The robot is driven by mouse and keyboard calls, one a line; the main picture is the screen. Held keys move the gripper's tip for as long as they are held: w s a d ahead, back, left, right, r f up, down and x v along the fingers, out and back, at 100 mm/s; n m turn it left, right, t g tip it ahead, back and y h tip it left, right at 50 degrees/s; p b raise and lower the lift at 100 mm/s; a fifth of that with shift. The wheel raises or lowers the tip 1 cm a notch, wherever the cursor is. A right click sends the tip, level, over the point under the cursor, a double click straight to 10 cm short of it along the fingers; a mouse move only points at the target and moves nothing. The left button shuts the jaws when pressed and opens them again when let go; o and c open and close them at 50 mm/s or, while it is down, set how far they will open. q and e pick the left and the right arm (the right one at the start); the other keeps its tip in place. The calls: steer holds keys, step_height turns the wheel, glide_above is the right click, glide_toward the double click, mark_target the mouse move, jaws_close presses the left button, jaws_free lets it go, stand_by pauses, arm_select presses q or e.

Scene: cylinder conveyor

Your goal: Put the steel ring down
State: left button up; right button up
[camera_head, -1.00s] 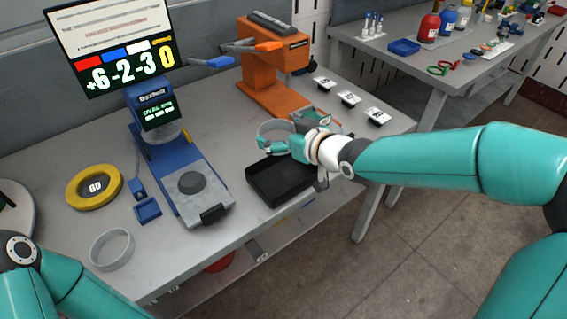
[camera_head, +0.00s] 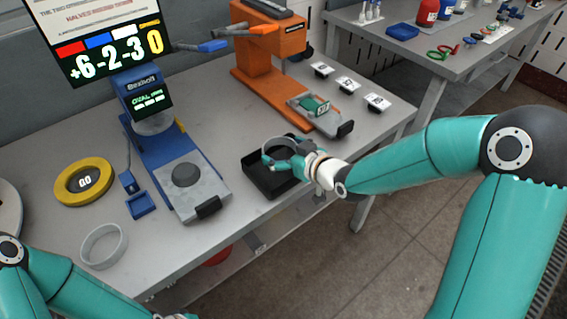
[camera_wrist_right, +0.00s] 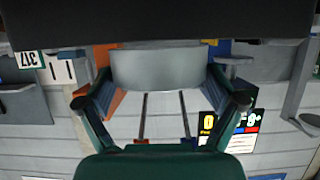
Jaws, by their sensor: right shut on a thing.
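My right gripper (camera_head: 279,158) is shut on a steel ring (camera_head: 281,140), a thin light-grey band. In the head view the ring appears over the far right part of a black tray (camera_head: 246,172); I cannot tell whether it touches the tray. In the right wrist view the ring (camera_wrist_right: 158,70) sits between the two fingers, with a dark surface across the top. A second pale ring (camera_head: 104,262) lies at the table's front left, apart from my grippers. My left arm enters at the lower left, its gripper out of frame.
A blue gauge stand (camera_head: 160,160) is left of the tray. An orange device (camera_head: 262,75) with a green-topped slide (camera_head: 315,104) is behind. A yellow ring-shaped dial (camera_head: 62,184) and a small blue tray (camera_head: 140,206) lie left. Small label blocks (camera_head: 346,84) stand back right.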

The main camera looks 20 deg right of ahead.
mark_target(284, 172)
steer(key=shift+f, duration=2.25)
